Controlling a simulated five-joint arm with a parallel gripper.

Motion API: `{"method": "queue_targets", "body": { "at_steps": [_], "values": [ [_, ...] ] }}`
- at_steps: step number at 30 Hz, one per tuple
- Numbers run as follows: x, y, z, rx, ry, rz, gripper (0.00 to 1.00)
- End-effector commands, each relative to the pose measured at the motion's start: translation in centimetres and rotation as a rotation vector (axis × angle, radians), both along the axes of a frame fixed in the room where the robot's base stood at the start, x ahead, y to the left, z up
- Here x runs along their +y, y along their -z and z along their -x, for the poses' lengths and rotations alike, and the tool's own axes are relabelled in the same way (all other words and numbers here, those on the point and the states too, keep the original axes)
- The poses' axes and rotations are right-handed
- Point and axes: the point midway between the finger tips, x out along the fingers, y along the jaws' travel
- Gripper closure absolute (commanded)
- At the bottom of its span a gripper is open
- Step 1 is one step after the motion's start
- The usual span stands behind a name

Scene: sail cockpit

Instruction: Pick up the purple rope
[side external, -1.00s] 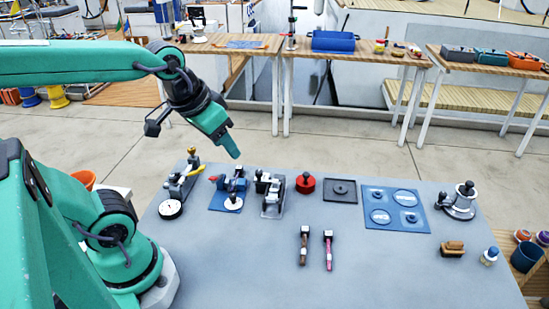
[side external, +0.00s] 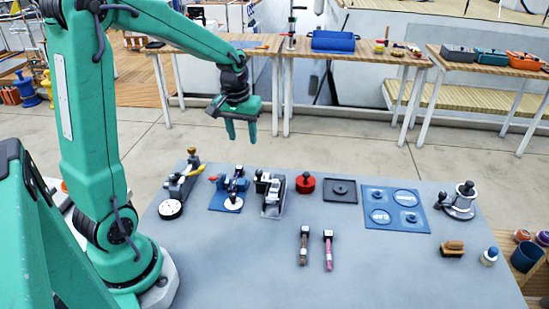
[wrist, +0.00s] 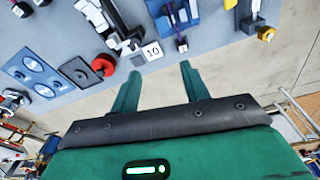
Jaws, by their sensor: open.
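The front middle is clear.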

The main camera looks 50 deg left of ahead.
Motion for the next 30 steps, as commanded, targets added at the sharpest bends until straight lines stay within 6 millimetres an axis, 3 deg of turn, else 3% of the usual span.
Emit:
{"method": "queue_targets", "body": {
  "at_steps": [6,12,23,30],
  "values": [
    [3.6,3.9,-1.2,0.064,-0.109,0.031,0.55],
    [5.7,6.4,-1.6,0.098,-0.172,0.049,0.55],
    [6.2,7.3,-1.7,0.107,-0.19,0.054,0.55],
    [6.2,9.1,-1.7,0.107,-0.189,0.054,0.55]
  ]
}}
